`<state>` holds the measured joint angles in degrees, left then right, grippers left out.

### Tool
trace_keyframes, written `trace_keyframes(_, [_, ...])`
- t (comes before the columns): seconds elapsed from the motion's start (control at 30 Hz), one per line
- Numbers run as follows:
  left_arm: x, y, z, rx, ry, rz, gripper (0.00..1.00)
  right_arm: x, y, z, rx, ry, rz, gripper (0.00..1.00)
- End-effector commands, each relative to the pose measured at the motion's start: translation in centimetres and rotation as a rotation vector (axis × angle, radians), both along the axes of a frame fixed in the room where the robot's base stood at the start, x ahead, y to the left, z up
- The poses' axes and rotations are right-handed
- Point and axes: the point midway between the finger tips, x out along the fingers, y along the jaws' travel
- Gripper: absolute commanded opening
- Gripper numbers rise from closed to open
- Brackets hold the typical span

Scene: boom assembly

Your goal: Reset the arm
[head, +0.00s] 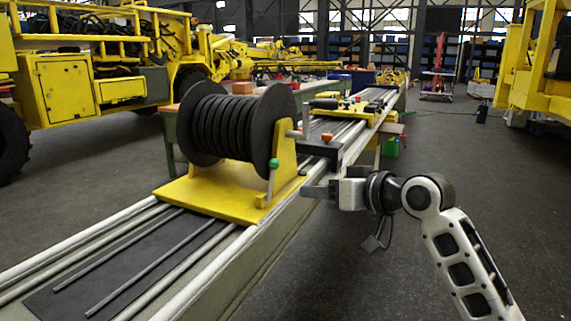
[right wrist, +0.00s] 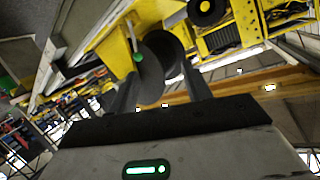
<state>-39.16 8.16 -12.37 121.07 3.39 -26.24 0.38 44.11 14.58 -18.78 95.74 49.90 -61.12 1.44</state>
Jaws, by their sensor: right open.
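My right gripper (head: 308,191) is beside the right edge of the long bench, level with the yellow spool stand (head: 225,198). Its fingers point left in the head view. In the right wrist view the two dark fingers (right wrist: 160,92) are spread apart, with nothing held between them. My left arm and gripper are not in view. A large black spool (head: 235,122) sits on the stand. A lever with a green knob (head: 274,163) is on the stand's near right side, apart from the fingers. The green knob also shows in the right wrist view (right wrist: 138,57).
The long bench with pale rails (head: 205,268) runs from the lower left to the back right. A second yellow fixture (head: 345,107) stands farther along it. Yellow machines (head: 95,75) stand at the left and right. The dark floor (head: 470,170) right of the bench is mostly clear.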

Motion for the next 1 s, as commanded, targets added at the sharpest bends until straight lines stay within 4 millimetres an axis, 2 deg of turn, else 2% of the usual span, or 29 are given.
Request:
trace_keyframes(0.17, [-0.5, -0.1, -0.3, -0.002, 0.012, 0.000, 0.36, -0.7, -0.2, -4.2, -0.001, 0.024, -0.036, 0.49])
trace_keyframes(0.37, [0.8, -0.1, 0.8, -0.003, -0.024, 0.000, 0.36, -2.3, -0.6, -9.4, -0.006, 0.049, -0.084, 0.49])
trace_keyframes(0.57, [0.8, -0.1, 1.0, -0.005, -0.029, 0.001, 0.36, -5.4, -1.4, -16.0, -0.025, 0.084, -0.149, 0.49])
trace_keyframes(0.67, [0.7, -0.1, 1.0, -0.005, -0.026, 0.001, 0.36, -8.2, -2.0, -20.3, -0.043, 0.106, -0.193, 0.49])
trace_keyframes(0.8, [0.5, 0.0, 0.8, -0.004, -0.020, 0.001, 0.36, -14.5, -3.3, -26.6, -0.095, 0.139, -0.269, 0.49])
trace_keyframes(0.9, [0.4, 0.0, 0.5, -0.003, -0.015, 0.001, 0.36, -19.5, -4.3, -29.9, -0.141, 0.158, -0.313, 0.49])
trace_keyframes(1.0, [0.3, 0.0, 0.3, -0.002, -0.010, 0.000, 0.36, -24.0, -5.2, -32.0, -0.191, 0.170, -0.345, 0.49])
